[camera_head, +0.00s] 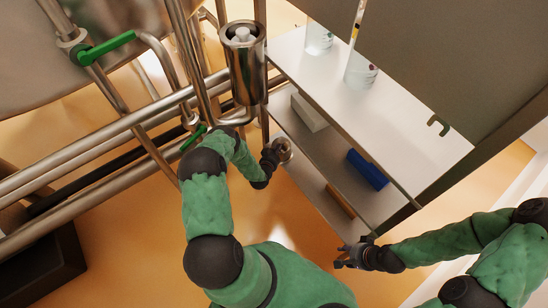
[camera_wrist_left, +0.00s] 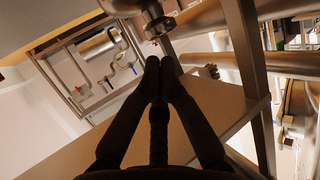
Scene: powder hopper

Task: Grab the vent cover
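A round metal fitting (camera_head: 283,150), which may be the vent cover, shows beside the left gripper at the edge of the shelf unit. A metal fitting also shows just past the fingertips in the left wrist view (camera_wrist_left: 150,18); I cannot tell for sure that it is the same one. My left gripper (camera_head: 272,163) is beside the round fitting. Its dark fingers (camera_wrist_left: 160,62) meet or nearly meet at the tips, with nothing seen between them. My right gripper (camera_head: 338,256) is at the lower middle right, fingers spread and empty.
A metal cylinder (camera_head: 246,65) with white contents stands above my left gripper among steel pipes (camera_head: 100,135). A white shelf unit (camera_head: 400,130) holds bottles (camera_head: 361,72), a blue box (camera_head: 367,170) and a pale box (camera_head: 308,113). Green valve handles (camera_head: 105,48) jut out at upper left.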

